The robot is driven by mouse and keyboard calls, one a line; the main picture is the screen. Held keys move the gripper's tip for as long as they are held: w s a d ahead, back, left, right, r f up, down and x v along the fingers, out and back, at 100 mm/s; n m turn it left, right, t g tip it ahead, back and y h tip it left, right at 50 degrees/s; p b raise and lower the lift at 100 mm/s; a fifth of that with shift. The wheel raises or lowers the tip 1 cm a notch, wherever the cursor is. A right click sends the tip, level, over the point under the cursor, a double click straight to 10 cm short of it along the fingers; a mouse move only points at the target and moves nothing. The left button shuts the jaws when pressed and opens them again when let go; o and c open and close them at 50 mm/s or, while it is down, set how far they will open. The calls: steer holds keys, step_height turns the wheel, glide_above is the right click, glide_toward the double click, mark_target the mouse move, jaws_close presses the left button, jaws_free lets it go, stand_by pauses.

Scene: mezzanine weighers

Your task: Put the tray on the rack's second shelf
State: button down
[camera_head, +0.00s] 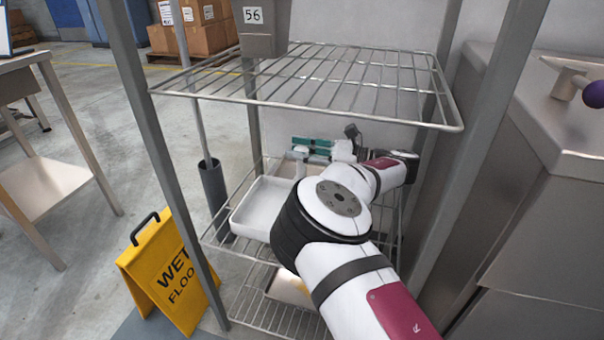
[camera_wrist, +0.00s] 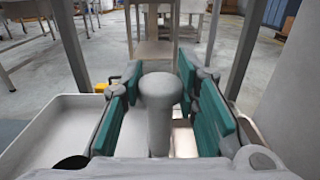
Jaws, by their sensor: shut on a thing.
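The white tray (camera_head: 250,222) is at the level of the rack's middle wire shelf (camera_head: 215,238), below the top one. I cannot tell whether its base fully rests on the wires. My gripper (camera_head: 311,150) is over the tray's far part, under the top shelf. In the wrist view, its teal fingers (camera_wrist: 160,98) are on both sides of a grey upright handle (camera_wrist: 160,120), shut on it. My arm hides the tray's right part in the head view.
The wire top shelf (camera_head: 310,85) is close above my arm, with a grey bin labelled 56 (camera_head: 262,45) at its back. Grey rack posts (camera_head: 160,150) stand at the sides. A shallow pan (camera_head: 288,287) lies on the lower shelf. A yellow wet-floor sign (camera_head: 170,270) stands front left.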

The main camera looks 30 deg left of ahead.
mark_target(303, 166)
step_height(303, 166, down, 5)
steer(key=shift+r+b, duration=0.1)
steer(key=shift+b, duration=0.9)
steer(key=c, duration=1.2)
jaws_free()
steer(key=shift+c, duration=0.2)
steer(key=shift+w+d+r, duration=0.1)
steer(key=shift+d+r, duration=0.05)
steer(key=shift+d, duration=0.15)
steer(key=p+v, duration=0.2)
steer(key=v, duration=0.4)
steer(key=shift+d, duration=0.4)
